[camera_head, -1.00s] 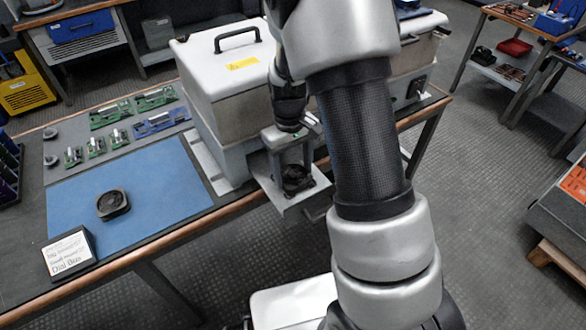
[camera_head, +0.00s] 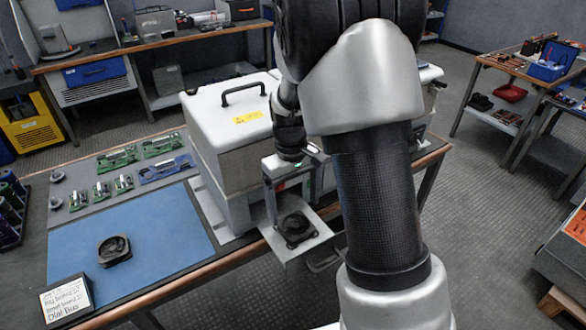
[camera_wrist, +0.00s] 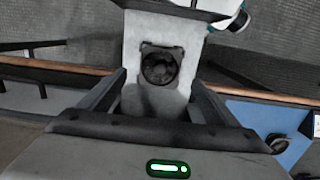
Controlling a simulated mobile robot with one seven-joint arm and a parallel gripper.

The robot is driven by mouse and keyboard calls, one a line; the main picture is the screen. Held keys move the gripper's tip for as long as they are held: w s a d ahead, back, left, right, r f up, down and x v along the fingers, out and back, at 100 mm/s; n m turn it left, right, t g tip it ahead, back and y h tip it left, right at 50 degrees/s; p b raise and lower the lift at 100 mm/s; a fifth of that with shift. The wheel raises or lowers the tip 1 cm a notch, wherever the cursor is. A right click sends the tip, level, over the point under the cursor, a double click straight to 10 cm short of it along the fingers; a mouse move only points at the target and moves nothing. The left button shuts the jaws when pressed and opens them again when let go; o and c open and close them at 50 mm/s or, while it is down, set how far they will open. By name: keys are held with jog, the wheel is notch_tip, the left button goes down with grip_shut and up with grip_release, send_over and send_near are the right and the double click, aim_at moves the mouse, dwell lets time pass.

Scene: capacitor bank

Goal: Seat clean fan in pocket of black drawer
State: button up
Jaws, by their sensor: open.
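A dark round fan (camera_head: 296,228) in a square frame sits in the pale grey drawer (camera_head: 313,248) that sticks out of the white cabinet. It also shows in the wrist view (camera_wrist: 160,68), lying flat within the drawer outline; whether it is fully down in its pocket I cannot tell. My gripper (camera_head: 288,205) is open above the fan, its fingers apart on either side and not touching it. In the wrist view my gripper (camera_wrist: 158,80) frames the fan with nothing between its fingers. A second dark fan (camera_head: 114,250) lies on the blue mat (camera_head: 170,235).
The white cabinet (camera_head: 225,125) with a black handle stands behind the drawer. Green circuit boards (camera_head: 118,158) lie behind the mat. A small text sign (camera_head: 67,302) stands at the front left. Open floor lies right of the bench.

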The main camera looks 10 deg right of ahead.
notch_tip(320, 180, up, 11)
jog(key=p, duration=0.2)
jog(key=s+r+m+t, duration=0.2)
jog(key=s+r+t, duration=0.1)
jog(key=s+r, duration=0.55)
jog(key=s+r+m+t, duration=0.2)
jog(key=s+r+t, duration=0.25)
jog(key=s, duration=0.65)
notch_tip(320, 180, up, 15)
jog(key=g+p, duration=0.1)
jog(key=p, duration=1.4)
jog(key=shift+w, duration=0.25)
jog(key=shift+a+f, duration=0.1)
jog(key=shift+f, duration=0.05)
